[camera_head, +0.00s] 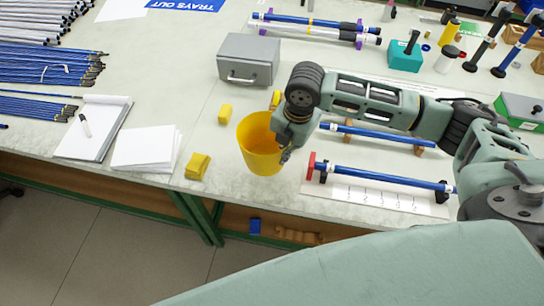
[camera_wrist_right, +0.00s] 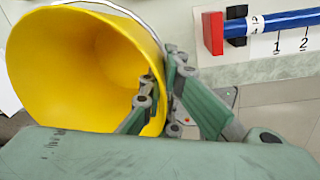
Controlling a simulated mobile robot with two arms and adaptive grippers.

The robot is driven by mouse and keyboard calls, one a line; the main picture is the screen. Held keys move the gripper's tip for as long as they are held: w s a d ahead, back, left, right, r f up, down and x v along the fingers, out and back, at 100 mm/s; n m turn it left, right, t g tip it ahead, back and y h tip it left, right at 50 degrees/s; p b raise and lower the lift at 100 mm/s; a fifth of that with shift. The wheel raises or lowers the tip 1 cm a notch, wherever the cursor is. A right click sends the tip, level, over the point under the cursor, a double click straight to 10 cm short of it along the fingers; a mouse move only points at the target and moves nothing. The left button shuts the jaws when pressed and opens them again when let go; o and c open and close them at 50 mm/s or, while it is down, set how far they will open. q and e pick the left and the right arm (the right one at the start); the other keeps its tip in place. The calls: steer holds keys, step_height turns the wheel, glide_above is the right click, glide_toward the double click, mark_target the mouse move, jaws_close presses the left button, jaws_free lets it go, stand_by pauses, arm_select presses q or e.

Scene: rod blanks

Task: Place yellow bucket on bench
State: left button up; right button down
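The yellow bucket (camera_head: 257,150) is at the front edge of the bench (camera_head: 225,105), its open mouth facing up in the head view. My right gripper (camera_head: 286,152) is at the bucket's right side. In the right wrist view, one finger of the gripper (camera_wrist_right: 160,103) is inside the bucket (camera_wrist_right: 85,65) and the other outside, with the bucket's wall pinched between them. The bucket's base is hidden in the wrist view, and I cannot tell whether it touches the bench top. My left gripper is not in view.
A grey metal box (camera_head: 248,60) stands behind the bucket. Yellow blocks (camera_head: 197,166) and white paper (camera_head: 145,149) lie to its left. A blue rod (camera_head: 385,177) with a red end stop (camera_head: 311,166) lies to its right. The bench's front edge is close.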

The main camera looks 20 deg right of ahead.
steer(key=a+f, duration=0.1)
steer(key=w+a+f, duration=0.1)
steer(key=a, duration=0.1)
steer(key=shift+w, duration=0.15)
steer(key=shift+f+p, duration=0.3)
steer(key=shift+p, duration=0.1)
steer(key=shift+s+f+p, duration=0.25)
steer(key=shift+f+p, duration=0.2)
steer(key=shift+f, duration=0.75)
steer(key=shift+w+f, duration=0.15)
steer(key=shift+f, duration=0.35)
steer(key=c, duration=2.5)
jaws_free()
steer(key=shift+f, duration=0.1)
steer(key=o, duration=0.5)
